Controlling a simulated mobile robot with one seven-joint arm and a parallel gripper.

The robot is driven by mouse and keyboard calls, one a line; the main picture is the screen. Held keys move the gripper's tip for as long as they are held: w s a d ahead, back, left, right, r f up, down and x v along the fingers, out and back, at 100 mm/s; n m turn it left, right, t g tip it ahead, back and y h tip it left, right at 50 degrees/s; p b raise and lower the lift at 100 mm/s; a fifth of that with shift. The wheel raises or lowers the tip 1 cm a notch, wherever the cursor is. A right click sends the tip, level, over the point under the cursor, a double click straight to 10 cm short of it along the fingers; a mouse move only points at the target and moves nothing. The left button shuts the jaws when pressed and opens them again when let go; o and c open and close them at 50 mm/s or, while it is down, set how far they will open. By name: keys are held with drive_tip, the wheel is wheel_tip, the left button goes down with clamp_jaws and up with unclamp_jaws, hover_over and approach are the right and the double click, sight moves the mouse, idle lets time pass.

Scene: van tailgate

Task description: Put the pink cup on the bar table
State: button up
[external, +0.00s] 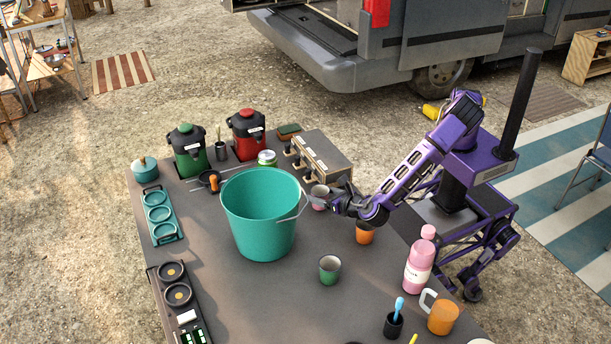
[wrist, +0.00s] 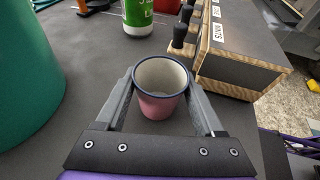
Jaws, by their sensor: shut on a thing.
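The pink cup (wrist: 160,103) stands upright between the two fingers of my gripper (wrist: 163,98) in the wrist view. It has a dark blue rim and a pale, empty inside. My gripper is shut on it, one finger on each side. In the external view the pink cup (external: 319,197) is at the end of my purple arm, beside the teal bucket, partly covered by my gripper (external: 336,200). The cup is at or just above the grey table (external: 200,262); I cannot tell whether it touches it.
A large teal bucket (external: 262,222) stands close left of my gripper. A labelled wooden box with dark taps (external: 318,160) is behind it. The table's front middle has free room.

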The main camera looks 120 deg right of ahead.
sight(327, 196)
drive_tip(key=o, duration=1.4)
drive_tip(key=shift+f, duration=0.1)
drive_tip(key=shift+a+r, duration=0.2)
drive_tip(key=v, duration=0.2)
drive_tip(key=shift+s+a+r, duration=0.1)
drive_tip(key=shift+a, duration=0.3)
wheel_tip(327, 196, up, 7)
drive_tip(key=p, duration=0.1)
drive_tip(key=shift+d, duration=0.15)
